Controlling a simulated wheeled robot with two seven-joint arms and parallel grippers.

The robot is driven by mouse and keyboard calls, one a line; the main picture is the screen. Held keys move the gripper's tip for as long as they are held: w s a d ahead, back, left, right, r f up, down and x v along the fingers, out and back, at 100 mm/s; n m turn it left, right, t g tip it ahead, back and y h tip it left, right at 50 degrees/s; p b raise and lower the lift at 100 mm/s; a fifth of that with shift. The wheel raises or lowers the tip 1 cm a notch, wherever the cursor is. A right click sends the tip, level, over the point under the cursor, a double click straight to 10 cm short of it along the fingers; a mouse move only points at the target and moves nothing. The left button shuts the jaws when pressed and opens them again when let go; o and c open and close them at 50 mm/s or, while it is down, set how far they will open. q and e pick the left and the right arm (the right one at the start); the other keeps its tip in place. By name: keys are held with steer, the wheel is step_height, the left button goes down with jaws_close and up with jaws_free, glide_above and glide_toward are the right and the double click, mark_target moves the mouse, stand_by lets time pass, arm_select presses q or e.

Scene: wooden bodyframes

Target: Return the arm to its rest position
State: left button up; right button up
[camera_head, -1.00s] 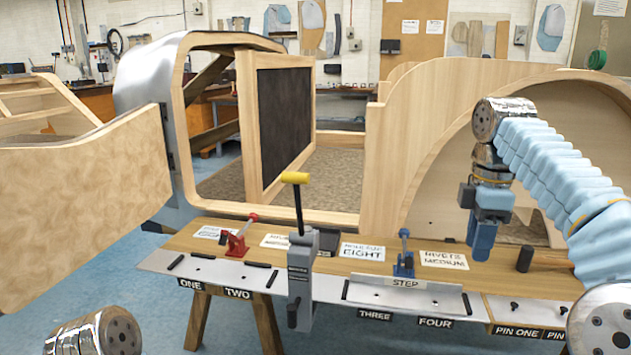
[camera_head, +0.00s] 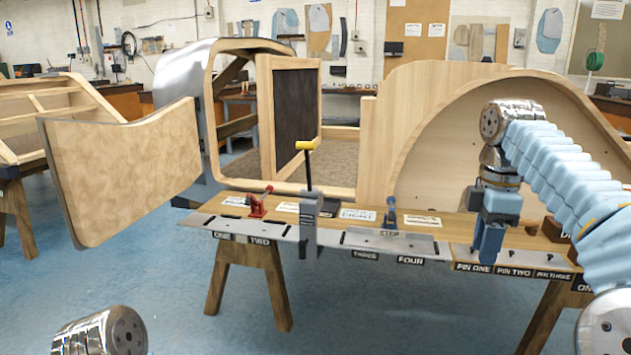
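My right arm comes in from the right in a blue ribbed sleeve (camera_head: 570,165), bent at a silver joint. Its gripper (camera_head: 487,258) points down in front of the right part of the workbench, near the PIN labels. The fingers look close together, but I cannot tell whether they are shut, and I see nothing held. Of my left arm only a silver joint (camera_head: 112,335) shows at the bottom left. My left gripper is out of view.
A wooden bench (camera_head: 345,222) on trestle legs carries a red clamp (camera_head: 260,203), a blue clamp (camera_head: 390,211) and a yellow-handled lever (camera_head: 306,165). The wooden bodyframe (camera_head: 400,130) stands behind, its door panel (camera_head: 130,165) swung out left. Blue floor (camera_head: 200,290) in front is clear.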

steer(key=w+a+f+m+y, duration=0.1)
steer(key=w+a+f, duration=0.2)
steer(key=f, duration=0.6)
steer(key=w+a+f+m, duration=0.1)
steer(key=w+a+f, duration=0.25)
steer(key=f, duration=0.55)
steer(key=s+a+f+m+y, duration=0.1)
steer(key=a+f+m, duration=0.15)
steer(key=f, duration=0.65)
steer(key=s+a+f+m+y, duration=0.1)
steer(key=a+f, duration=0.2)
steer(key=f, duration=0.6)
steer(key=s+a+f+m+y, duration=0.1)
steer(key=s+a+f+m, duration=0.2)
steer(key=s+f, duration=0.4)
steer(key=s+a+f+m, duration=0.3)
steer(key=s+f, duration=0.3)
steer(key=f, duration=0.3)
steer(key=s+f+m, duration=0.4)
steer(key=s+m, duration=0.1)
steer(key=s, duration=0.7)
steer(key=shift+a+t, duration=0.3)
steer(key=shift+a, duration=0.1)
steer(key=shift+w+m, duration=0.1)
steer(key=shift+m, duration=0.15)
steer(key=shift+o, duration=0.5)
steer(key=shift+r+p, duration=0.25)
steer(key=shift+p, duration=0.1)
